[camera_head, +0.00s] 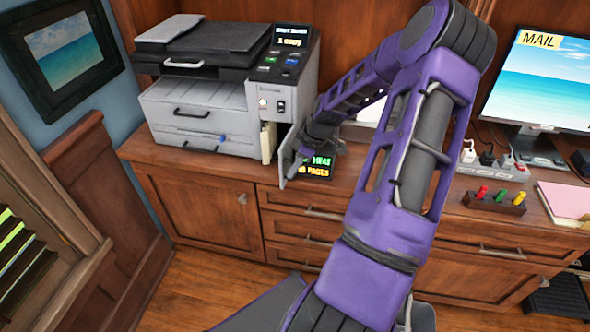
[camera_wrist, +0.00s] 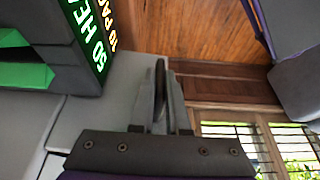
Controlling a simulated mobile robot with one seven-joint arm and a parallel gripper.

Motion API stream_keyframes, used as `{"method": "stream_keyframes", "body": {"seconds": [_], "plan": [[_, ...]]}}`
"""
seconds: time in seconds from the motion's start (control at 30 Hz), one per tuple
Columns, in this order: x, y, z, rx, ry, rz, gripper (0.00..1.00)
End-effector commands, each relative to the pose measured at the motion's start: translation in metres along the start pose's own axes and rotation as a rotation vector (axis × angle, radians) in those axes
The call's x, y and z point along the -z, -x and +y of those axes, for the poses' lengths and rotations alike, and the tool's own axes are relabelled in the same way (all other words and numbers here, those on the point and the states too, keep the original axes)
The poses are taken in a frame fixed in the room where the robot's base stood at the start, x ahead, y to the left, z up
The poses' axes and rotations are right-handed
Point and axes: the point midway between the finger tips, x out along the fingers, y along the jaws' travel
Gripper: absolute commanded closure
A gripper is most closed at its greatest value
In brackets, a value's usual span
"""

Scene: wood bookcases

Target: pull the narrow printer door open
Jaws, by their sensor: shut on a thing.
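The printer (camera_head: 200,85) stands on the wooden cabinet top at the back left. Its narrow grey door (camera_head: 287,158), at the lower right of the printer front, stands swung outward, with an opening beside it. My gripper (camera_head: 300,148) is at this door and shut on it, partly hidden by my own wrist. In the wrist view the fingers (camera_wrist: 161,95) are close together around a thin edge, with a grey panel to their left that looks like the door (camera_wrist: 110,90).
A black panel with glowing text (camera_head: 316,168) sits right beside the door; it also shows in the wrist view (camera_wrist: 88,35). A monitor (camera_head: 540,85), a power strip (camera_head: 495,165) and a small rack (camera_head: 493,200) stand to the right.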

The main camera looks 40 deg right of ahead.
Motion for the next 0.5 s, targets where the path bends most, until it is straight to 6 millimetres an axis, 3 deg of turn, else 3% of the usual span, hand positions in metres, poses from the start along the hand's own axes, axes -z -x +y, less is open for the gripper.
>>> {"method": "stream_keyframes", "body": {"seconds": [0.4,0.43,0.5], "plan": [[-0.0004,0.0005,0.001,-0.001,-0.003,-0.001,1.0],[-0.0004,0.0006,0.001,-0.001,-0.003,-0.001,0.81],[-0.0004,0.0005,0.001,-0.002,-0.003,-0.001,0.69]]}}
